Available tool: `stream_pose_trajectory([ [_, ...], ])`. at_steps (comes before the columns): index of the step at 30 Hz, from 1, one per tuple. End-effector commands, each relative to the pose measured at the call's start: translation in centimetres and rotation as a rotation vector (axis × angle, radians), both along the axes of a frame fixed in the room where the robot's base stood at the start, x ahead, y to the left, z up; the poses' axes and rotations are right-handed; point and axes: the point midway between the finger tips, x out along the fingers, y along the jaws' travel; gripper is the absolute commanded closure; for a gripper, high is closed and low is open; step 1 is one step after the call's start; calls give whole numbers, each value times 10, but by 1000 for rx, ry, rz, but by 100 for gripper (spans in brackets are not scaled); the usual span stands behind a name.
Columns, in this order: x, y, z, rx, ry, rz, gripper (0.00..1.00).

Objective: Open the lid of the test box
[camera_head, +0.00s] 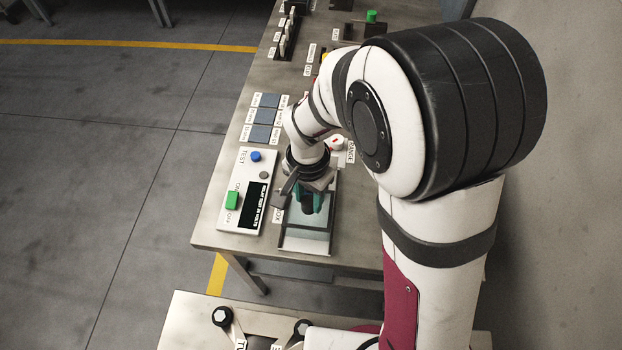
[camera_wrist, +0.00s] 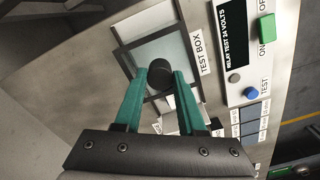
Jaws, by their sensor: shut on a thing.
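The test box (camera_head: 306,249) is a shallow framed box on the metal bench, with a pale glass-like lid (camera_head: 304,238). In the wrist view the lid (camera_wrist: 160,52) shows beyond my fingers, beside the TEST BOX label (camera_wrist: 202,52). A round black knob (camera_wrist: 158,70) sits between the teal fingertips of my gripper (camera_wrist: 159,78), which is shut on it. In the head view my gripper (camera_head: 311,203) points down over the box, and the wrist partly covers the box. I cannot tell whether the lid is raised.
A white control panel (camera_head: 243,222) with a display, green switch (camera_head: 232,200) and blue button (camera_head: 255,156) stands close left of the box. Blue-grey pads (camera_head: 265,115) lie farther back on the bench (camera_head: 215,205).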

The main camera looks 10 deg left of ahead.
Motion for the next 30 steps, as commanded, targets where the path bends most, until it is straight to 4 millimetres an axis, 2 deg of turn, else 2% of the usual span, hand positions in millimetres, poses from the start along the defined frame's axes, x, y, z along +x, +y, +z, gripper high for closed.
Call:
stream_pose_trajectory([
  [7,0,0,1,2,-2,-1,100],
  [8,0,1,1,2,-2,-2,59],
  [12,0,0,0,1,-2,-1,34],
  [13,0,0,0,1,-2,-1,31],
  [23,1,0,4,1,-3,0,31],
  [26,1,1,21,3,-5,-1,31],
  [30,2,1,65,4,-9,-1,31],
])
